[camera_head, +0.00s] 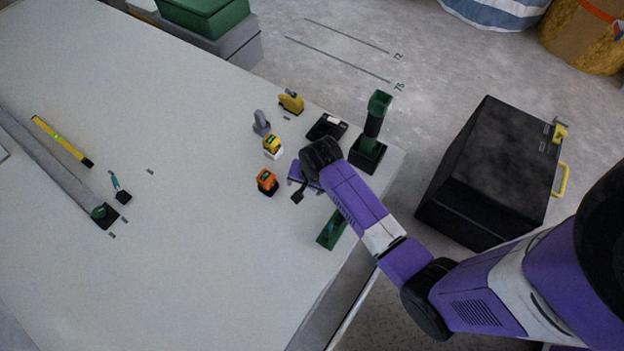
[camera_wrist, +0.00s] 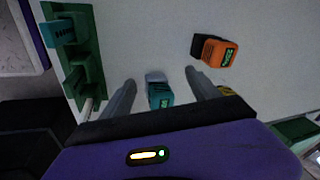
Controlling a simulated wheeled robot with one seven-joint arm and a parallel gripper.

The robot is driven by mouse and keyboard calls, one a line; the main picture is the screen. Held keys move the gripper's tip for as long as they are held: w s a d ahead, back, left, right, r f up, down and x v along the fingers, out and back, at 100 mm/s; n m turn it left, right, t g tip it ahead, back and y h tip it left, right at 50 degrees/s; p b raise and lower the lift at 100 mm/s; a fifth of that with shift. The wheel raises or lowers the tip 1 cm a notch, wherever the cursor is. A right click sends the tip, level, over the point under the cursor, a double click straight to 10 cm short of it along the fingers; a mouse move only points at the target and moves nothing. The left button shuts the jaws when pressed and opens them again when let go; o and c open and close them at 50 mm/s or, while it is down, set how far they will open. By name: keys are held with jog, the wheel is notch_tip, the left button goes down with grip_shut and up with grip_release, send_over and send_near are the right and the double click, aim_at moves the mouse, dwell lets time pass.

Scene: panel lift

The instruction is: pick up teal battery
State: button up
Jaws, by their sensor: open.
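The teal battery (camera_wrist: 160,95), with a grey end and a small marked label, shows in the wrist view on the pale table top. My gripper (camera_wrist: 160,78) is open, one finger on either side of the battery in the picture. I see gaps between the battery and both fingers, and I cannot tell how far the fingertips are above the table. In the head view my arm and gripper hide this battery. Another teal piece (camera_wrist: 62,31) sits in a green holder (camera_wrist: 82,60) at the left of the wrist view.
An orange battery (camera_head: 267,180) stands close by and shows in the wrist view (camera_wrist: 219,52). A yellow battery (camera_head: 272,143), a grey tool (camera_head: 261,122) and a black tray (camera_head: 327,126) are farther back. A green stand (camera_head: 371,140) is at the table's corner.

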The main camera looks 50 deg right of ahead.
jog(key=w+d+m+g+b, duration=0.1)
jog(key=d, duration=0.1)
jog(key=w+d+m, duration=0.1)
jog(key=d, duration=0.1)
jog(key=w+d+r+m+g+b, duration=0.1)
jog(key=d, duration=0.2)
jog(key=shift+w+r+g+y+b, duration=0.1)
jog(key=shift+w+g+y+b, duration=0.1)
jog(key=shift+g+y+b, duration=0.15)
jog(key=shift+s+d+f+b, duration=0.15)
jog(key=shift+f+b, duration=0.35)
jog(key=shift+f, duration=0.85)
jog(key=f, duration=0.1)
jog(key=f+b, duration=0.1)
jog(key=f, duration=0.1)
jog(key=f+b, duration=0.1)
jog(key=f, duration=0.1)
jog(key=shift+s, duration=0.25)
jog(key=shift+r, duration=0.1)
jog(key=shift+c, duration=0.2)
grip_shut()
jog(key=shift+r, duration=0.15)
notch_tip(320, 180, up, 20)
jog(key=p, duration=0.6)
